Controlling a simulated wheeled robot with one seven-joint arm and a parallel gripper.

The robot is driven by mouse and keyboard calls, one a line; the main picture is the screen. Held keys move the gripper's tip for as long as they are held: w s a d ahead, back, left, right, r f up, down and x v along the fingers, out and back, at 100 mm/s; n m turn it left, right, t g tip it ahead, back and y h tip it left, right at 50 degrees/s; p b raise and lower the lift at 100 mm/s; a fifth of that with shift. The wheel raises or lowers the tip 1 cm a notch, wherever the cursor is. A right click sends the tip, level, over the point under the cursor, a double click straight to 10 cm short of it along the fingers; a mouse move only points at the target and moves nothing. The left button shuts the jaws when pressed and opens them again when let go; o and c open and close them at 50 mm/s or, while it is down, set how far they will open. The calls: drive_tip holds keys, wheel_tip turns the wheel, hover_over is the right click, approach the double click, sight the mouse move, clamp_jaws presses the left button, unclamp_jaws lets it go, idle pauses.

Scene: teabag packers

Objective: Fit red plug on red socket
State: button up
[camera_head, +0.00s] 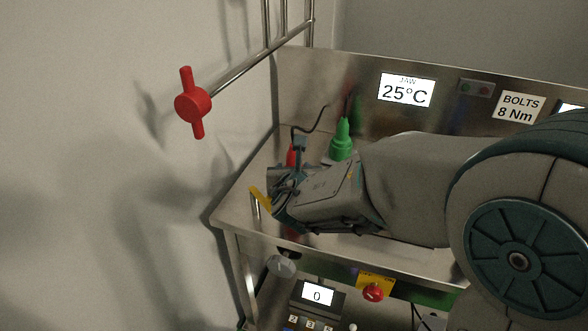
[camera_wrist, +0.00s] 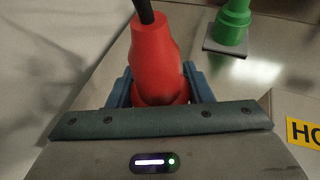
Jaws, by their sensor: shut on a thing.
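My gripper (camera_head: 284,182) is at the left end of the steel bench. In the wrist view its two blue-grey fingers (camera_wrist: 158,88) are shut on the red plug (camera_wrist: 154,52), one on each side of its lower body. A black cable leaves the plug's top. In the head view only a small part of the red plug (camera_head: 291,156) shows behind the gripper. The red socket cannot be made out; the plug and gripper hide what is beneath, so I cannot tell whether the plug is seated.
A green plug (camera_head: 341,143) stands on a dark base on the bench (camera_head: 250,187), just right of the gripper. A yellow label (camera_wrist: 303,131) lies nearby. A red valve handle (camera_head: 193,102) on a pipe juts out at left. A red button (camera_head: 373,292) is below the front edge.

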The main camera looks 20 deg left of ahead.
drive_tip(key=shift+f, duration=0.15)
drive_tip(key=o, duration=1.1)
drive_tip(key=shift+s, duration=0.15)
drive_tip(key=shift+p+v, duration=1.2)
drive_tip(key=shift+v, duration=5.65)
